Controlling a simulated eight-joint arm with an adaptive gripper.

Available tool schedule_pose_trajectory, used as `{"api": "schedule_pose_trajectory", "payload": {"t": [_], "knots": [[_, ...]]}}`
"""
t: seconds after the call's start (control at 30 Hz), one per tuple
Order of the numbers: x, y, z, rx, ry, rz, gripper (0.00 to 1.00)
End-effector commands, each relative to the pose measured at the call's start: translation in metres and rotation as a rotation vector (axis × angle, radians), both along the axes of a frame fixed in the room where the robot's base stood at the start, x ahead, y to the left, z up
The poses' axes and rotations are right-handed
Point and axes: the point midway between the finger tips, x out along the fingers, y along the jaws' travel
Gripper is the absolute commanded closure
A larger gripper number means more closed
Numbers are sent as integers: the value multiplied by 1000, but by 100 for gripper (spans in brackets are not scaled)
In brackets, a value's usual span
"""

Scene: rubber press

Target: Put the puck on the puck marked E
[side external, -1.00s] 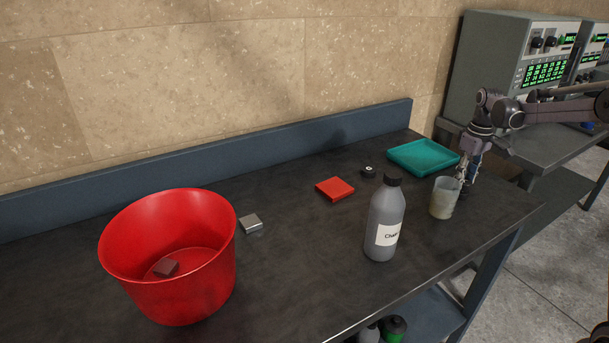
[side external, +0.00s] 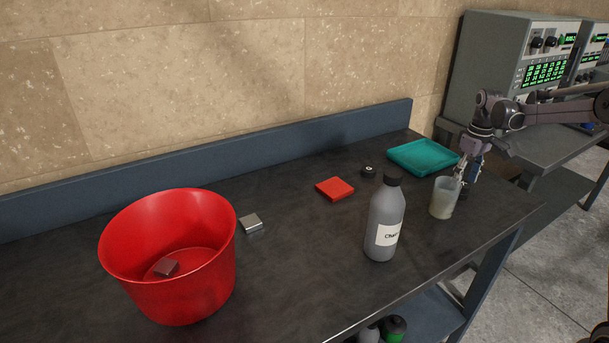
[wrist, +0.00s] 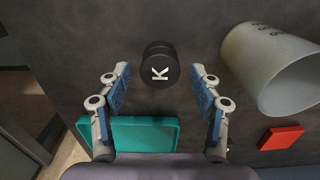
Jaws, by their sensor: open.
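A black puck marked K (wrist: 160,68) lies on the dark bench in the wrist view, just ahead of and between my open fingers. It looks tall with a ridge, and I cannot tell whether it is one puck or two stacked. My gripper (wrist: 160,84) is open and empty, with a blue-padded finger on each side. In the side view my gripper (side external: 467,172) is low behind the beaker, which hides part of the spot below it. Another small black puck (side external: 368,171) with a white mark lies left of the teal tray; its letter is too small to read.
A cloudy beaker (side external: 443,198) stands close to my gripper. A teal tray (side external: 398,162) lies behind it. A grey bottle (side external: 385,222), a red square (side external: 335,188), a metal block (side external: 250,223) and a red bucket (side external: 132,290) stand further left. The bench between them is clear.

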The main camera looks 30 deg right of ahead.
Motion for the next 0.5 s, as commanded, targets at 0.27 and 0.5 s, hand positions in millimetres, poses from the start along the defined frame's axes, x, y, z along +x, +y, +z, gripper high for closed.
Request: {"api": "schedule_pose_trajectory", "payload": {"t": [0.27, 0.5], "knots": [[0, 0, 47, 0, 0, 0, 36], [0, 1, 90, 1, 0, 0, 36]]}}
